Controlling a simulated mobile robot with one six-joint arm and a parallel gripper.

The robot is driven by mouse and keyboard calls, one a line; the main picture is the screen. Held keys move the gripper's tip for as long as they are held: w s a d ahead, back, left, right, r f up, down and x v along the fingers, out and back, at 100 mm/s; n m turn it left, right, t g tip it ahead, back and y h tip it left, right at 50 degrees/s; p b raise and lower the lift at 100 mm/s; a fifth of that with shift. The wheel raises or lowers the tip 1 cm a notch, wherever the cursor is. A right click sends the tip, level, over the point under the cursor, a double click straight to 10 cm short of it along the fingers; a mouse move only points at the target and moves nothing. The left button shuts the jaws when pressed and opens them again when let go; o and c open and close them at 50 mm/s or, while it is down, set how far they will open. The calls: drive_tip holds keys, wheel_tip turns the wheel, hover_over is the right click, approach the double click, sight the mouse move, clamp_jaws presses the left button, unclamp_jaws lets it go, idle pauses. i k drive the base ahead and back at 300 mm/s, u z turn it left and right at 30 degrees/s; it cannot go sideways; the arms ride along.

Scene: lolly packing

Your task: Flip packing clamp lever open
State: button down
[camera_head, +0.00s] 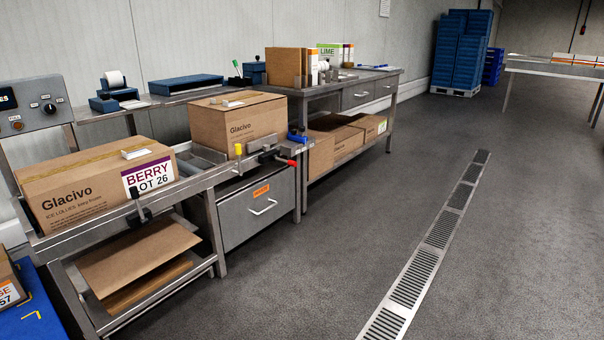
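A dark clamp (268,156) sits at the front edge of the metal packing bench, in front of a brown Glacivo box (232,122). A lever with a red tip (291,163) sticks out from it to the right, toward the aisle. A small yellow part (238,149) stands at the clamp's left, and a blue part (297,136) lies behind it to the right. The clamp is small here, and I cannot tell whether its lever is open or closed. My gripper is not in view.
A larger Glacivo box labelled BERRY (85,190) rests on the roller bench at left, with a black fitting (138,207) at the front rail. A drawer unit (258,208) is below the clamp. The grey floor (340,250) to the right is clear, with a drain grate (440,232).

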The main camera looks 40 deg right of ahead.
sight(289, 162)
drive_tip(key=u, duration=0.1)
drive_tip(key=i, duration=0.95)
drive_tip(key=z, duration=0.05)
